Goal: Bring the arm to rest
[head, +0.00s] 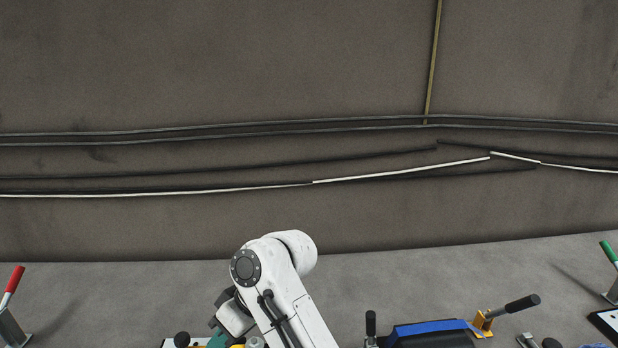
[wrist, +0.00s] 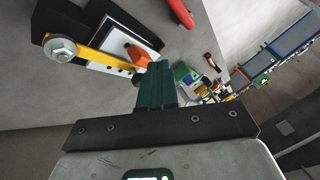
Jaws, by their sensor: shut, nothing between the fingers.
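My gripper (wrist: 157,84) shows in the wrist view, its dark green fingers together and nothing held between them. Its tips overlap an orange part (wrist: 138,54) in the picture; I cannot tell whether they touch it. In the head view my white arm is bent at the bottom middle, and the gripper end is not clearly visible there.
A yellow bar (wrist: 95,58) with a bolt lies left of the fingers, and a red handle (wrist: 180,12) is above. Levers with red (head: 15,279), black (head: 522,303) and green (head: 608,251) grips stand along the bench. Pipes run along the wall (head: 250,70). The bench's back strip (head: 430,275) is clear.

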